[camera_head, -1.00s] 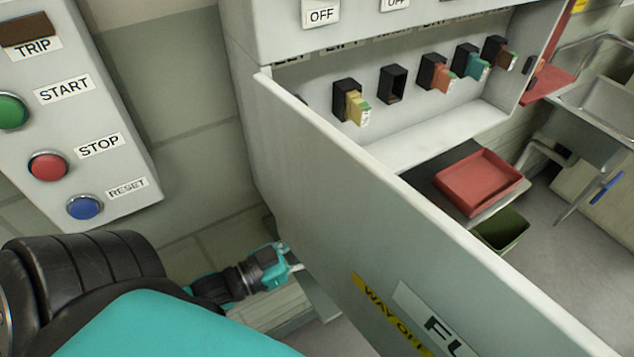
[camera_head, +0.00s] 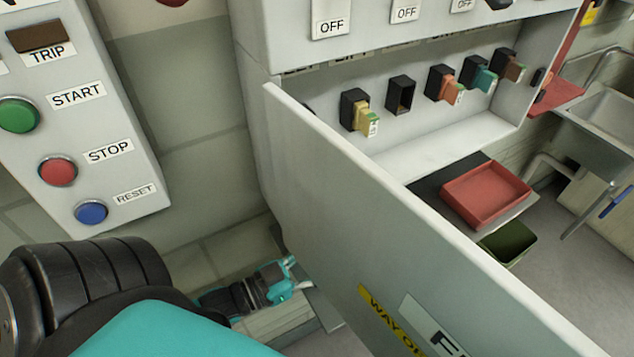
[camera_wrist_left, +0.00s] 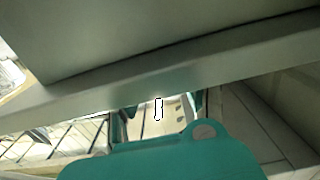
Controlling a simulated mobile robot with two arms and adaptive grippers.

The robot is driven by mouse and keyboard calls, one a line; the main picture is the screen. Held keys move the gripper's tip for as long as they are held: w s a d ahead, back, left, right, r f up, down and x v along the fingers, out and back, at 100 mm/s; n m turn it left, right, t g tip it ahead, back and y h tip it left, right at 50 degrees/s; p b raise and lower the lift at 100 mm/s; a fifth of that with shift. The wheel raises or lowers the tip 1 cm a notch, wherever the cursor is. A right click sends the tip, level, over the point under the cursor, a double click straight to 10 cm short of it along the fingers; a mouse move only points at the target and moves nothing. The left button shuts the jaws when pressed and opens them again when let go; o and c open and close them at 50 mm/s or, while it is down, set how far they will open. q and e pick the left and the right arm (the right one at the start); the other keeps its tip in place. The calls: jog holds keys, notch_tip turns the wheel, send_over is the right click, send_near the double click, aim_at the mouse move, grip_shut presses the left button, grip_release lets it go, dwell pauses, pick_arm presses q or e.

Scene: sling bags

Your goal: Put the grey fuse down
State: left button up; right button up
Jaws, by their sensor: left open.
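My left gripper (camera_head: 292,274) is low at the left of the open grey cabinet door, beside its lower edge. Its teal fingers are spread open. In the left wrist view, a small white, dark-edged piece (camera_wrist_left: 158,108) shows between the two fingers; it looks like a label on the grey fuse, whose body I cannot make out clearly. I cannot tell whether it touches a finger or what it rests on. The fuse is not clearly seen in the head view. My right gripper is not in view.
The cabinet door (camera_head: 390,220) stands between my left gripper and the fuse holders. One holder (camera_head: 400,95) is empty; yellow (camera_head: 367,118), orange, teal and brown fuses fill others. A red tray (camera_head: 487,194) and green bin (camera_head: 508,243) lie beyond. A button panel (camera_head: 80,120) is at left.

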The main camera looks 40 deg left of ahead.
pick_arm(q)
jog(key=shift+r, duration=0.15)
jog(key=v, duration=1.2)
jog(key=s+a+f+n+g+y, duration=0.1)
jog(key=s+a+f+g+y, duration=0.15)
jog(key=f, duration=1.15)
jog(key=s+a+f+n+g+y, duration=0.1)
jog(key=a+f+g+y, duration=0.25)
jog(key=f, duration=1.05)
jog(key=s+d+f+g, duration=0.1)
jog(key=s+f+g, duration=0.1)
jog(key=f, duration=0.4)
jog(key=s+d+f+n+g+y, duration=0.1)
jog(key=s+f+g, duration=0.1)
jog(key=f, duration=0.5)
jog(key=shift+s+d, duration=0.3)
jog(key=shift+s, duration=0.35)
jog(key=shift+o, duration=0.7)
jog(key=s+d+f+m+g, duration=0.1)
jog(key=s+d+f+g, duration=0.4)
jog(key=s+d+f, duration=0.2)
notch_tip(320, 180, down, 2)
jog(key=shift+s+d+f, duration=0.1)
jog(key=shift+s+d, duration=0.1)
jog(key=shift+d, duration=0.05)
jog(key=shift+s+d+f+g, duration=0.1)
jog(key=shift+s+g, duration=0.15)
jog(key=shift+g, duration=0.05)
